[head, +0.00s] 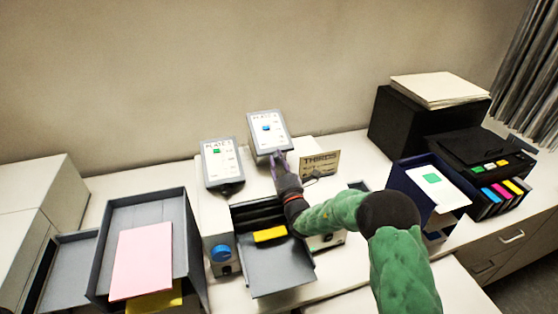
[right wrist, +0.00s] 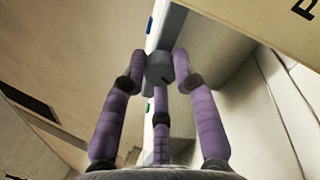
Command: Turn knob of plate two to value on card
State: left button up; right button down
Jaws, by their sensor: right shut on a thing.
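Two tilted display plates stand at the back of the white table: a left plate (head: 221,165) with a green mark and a right plate (head: 268,133) with a blue mark. Their small lettering is too blurred to read surely. A tan card (head: 320,163) reading "THIRDS" stands right of the right plate. My right gripper (head: 279,160) is at the lower edge of the right plate. In the right wrist view its purple fingers (right wrist: 160,75) are shut around a grey knob-like piece (right wrist: 158,67) beside the plate's edge. My left gripper is not in view.
A grey open tray (head: 275,272) holding a yellow block sits in front, beside a box with a blue knob (head: 221,253). A grey bin (head: 190,240) with pink paper is left. A navy holder (head: 415,190) and black printer (head: 480,150) are right. My forearm hides some table.

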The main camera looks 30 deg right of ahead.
jog(key=n+p, duration=0.2)
jog(key=n, duration=0.2)
jog(key=shift+r+p, duration=0.1)
jog(key=shift+p, duration=0.3)
jog(key=n+p, duration=0.2)
jog(key=n, duration=0.2)
jog(key=shift+n+h+p, duration=0.3)
jog(key=shift+h, duration=0.1)
jog(key=n+p, duration=0.1)
jog(key=n, duration=0.2)
jog(key=shift+p, duration=0.4)
jog(key=shift+n+p, duration=0.7)
jog(key=shift+n, duration=1.3)
jog(key=c, duration=1)
grip_release()
jog(key=shift+o, duration=0.2)
